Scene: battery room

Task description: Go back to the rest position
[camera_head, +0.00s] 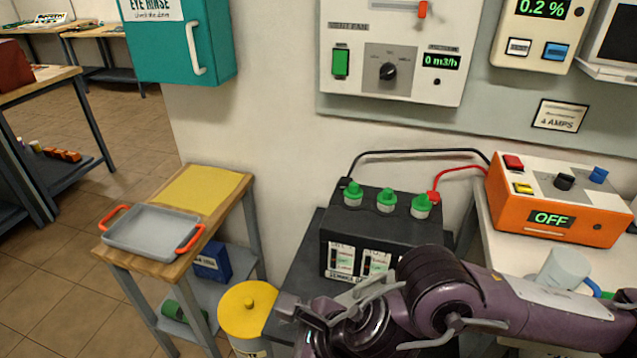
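My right arm comes in from the right edge, with purple links and dark joints. It reaches left across the front of the black battery (350,222). My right gripper (318,308) is at the arm's left end, low in the picture, in front of the battery's lower edge. Grey metal parts show there, but they overlap the dark wrist, so I cannot tell whether the fingers are open or shut. I see nothing clearly held. My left gripper and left arm are not in view.
The battery has several green caps and black and red leads. An orange charger (555,230) reads OFF, with a grey cup (563,270) before it. A yellow-lidded bin (248,308) stands left of my gripper. A wooden stand holds a grey tray (152,230). Open floor lies left.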

